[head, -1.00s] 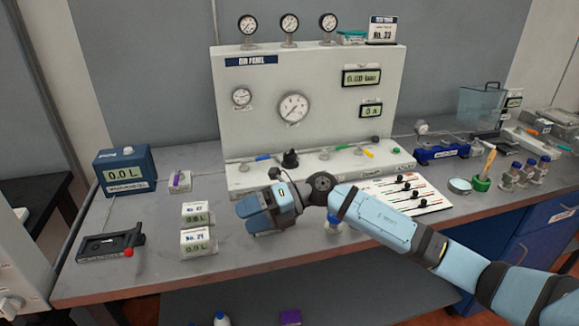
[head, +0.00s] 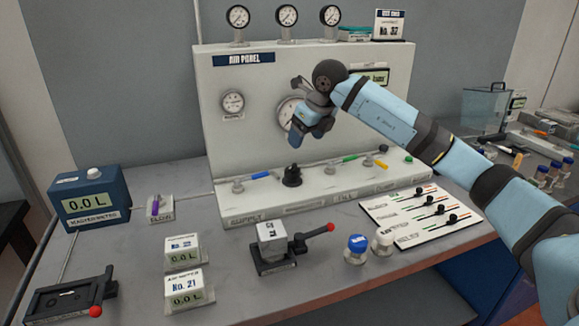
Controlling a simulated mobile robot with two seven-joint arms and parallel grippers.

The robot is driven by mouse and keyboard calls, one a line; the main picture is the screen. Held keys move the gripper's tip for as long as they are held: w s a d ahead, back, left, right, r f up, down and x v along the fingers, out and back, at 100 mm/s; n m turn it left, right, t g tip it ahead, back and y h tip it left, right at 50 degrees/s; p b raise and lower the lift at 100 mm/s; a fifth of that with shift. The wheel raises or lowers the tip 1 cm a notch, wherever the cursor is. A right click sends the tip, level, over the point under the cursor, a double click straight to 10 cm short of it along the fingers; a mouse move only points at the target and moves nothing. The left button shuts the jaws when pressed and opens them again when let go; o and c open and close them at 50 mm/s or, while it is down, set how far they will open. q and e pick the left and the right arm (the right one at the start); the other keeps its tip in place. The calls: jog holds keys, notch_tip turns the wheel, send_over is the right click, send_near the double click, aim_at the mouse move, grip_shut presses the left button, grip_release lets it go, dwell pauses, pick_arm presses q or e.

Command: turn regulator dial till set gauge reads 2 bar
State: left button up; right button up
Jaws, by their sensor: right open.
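The light grey air panel (head: 260,75) stands at the back of the bench. A black knob (head: 292,176), which looks like the regulator dial, sits on the panel's base ledge. A small round gauge (head: 233,103) is on the panel's left side; its reading is too small to tell. A larger gauge (head: 285,113) is partly hidden behind my right gripper (head: 298,137). My right gripper is open and empty, in front of the panel and above the black knob, apart from it. My left gripper is not in view.
Coloured valve handles, blue (head: 260,175) and green (head: 349,158), line the ledge. In front stand a lever device (head: 272,240), a blue-capped bottle (head: 357,248) and a slider board (head: 420,213). A blue 0.0 L meter (head: 90,198) is at left. Bench between ledge and lever device is clear.

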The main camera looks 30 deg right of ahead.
aim_at(294, 167)
jog(key=x, duration=1.2)
jog(key=shift+a+f+b, duration=0.1)
jog(key=shift+f+b, duration=0.05)
jog(key=shift+b, duration=0.2)
jog(key=c, duration=0.9)
